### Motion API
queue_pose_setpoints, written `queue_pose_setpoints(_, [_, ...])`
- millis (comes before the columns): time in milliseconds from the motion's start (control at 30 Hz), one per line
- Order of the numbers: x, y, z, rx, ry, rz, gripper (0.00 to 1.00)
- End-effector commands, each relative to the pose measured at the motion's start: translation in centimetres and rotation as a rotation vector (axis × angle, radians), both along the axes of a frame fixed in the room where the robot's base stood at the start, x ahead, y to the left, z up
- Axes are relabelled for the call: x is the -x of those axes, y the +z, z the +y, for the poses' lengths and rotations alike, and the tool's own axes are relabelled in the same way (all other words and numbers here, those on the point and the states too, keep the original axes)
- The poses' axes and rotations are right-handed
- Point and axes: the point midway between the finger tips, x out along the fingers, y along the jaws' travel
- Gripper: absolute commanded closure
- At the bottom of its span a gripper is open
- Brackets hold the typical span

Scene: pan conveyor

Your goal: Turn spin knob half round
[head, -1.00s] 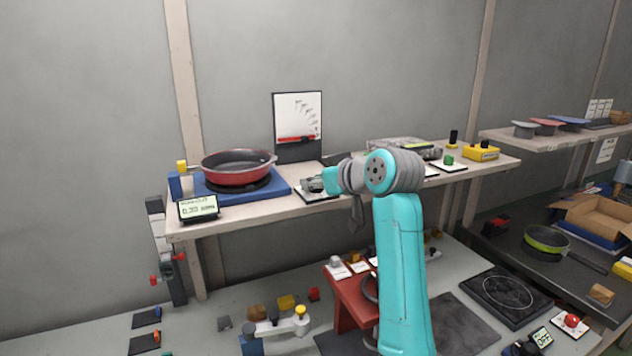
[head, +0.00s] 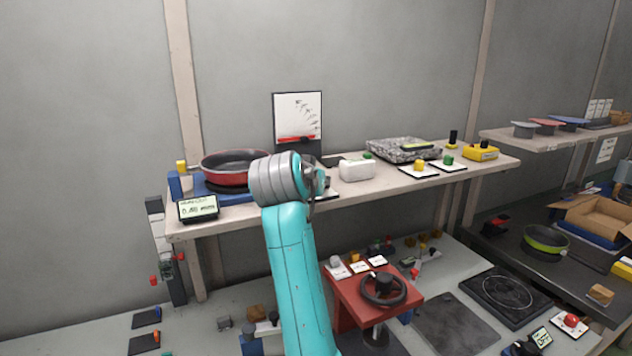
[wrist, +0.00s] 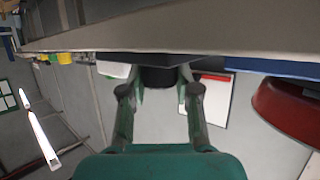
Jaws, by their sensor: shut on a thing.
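The spin knob (wrist: 158,78) is a dark round knob between my fingers in the wrist view, close under the shelf-edge band at the top. My gripper (wrist: 158,84) is shut on it, one finger on each side. In the head view my arm's wrist hides the knob, and only part of its white base plate (head: 328,194) shows. The gripper (head: 318,182) is seen there from behind, at the shelf's front middle. I cannot tell the knob's angle.
A red pan (head: 228,167) sits on a blue scale-like unit left of my wrist, with a small display (head: 198,208). A gauge board (head: 298,120) stands behind. A white box (head: 357,170) is close on the right. A red handwheel stand (head: 355,300) is below.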

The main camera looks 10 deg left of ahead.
Motion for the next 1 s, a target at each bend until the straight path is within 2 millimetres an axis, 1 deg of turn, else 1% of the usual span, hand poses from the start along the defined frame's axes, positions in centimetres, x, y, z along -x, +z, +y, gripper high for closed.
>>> queue_pose_setpoints(300, [-0.06,0.0,0.03,0.001,-0.117,0.0,1.0])
queue_pose_setpoints(833, [-0.06,0.02,-0.03,0.0,-0.139,0.0,1.0])
queue_pose_setpoints(867, [-0.07,0.01,-0.04,0.0,-0.139,0.0,0.64])
queue_pose_setpoints(900, [-0.06,0.0,-0.03,0.0,-0.139,0.0,0.54])
queue_pose_setpoints(933, [-0.06,0.0,-0.03,0.0,-0.139,0.0,0.46])
queue_pose_setpoints(967, [-0.06,0.01,-0.03,0.0,-0.139,0.0,0.42])
queue_pose_setpoints(1000, [-0.05,0.0,-0.03,0.0,-0.139,0.0,0.42])
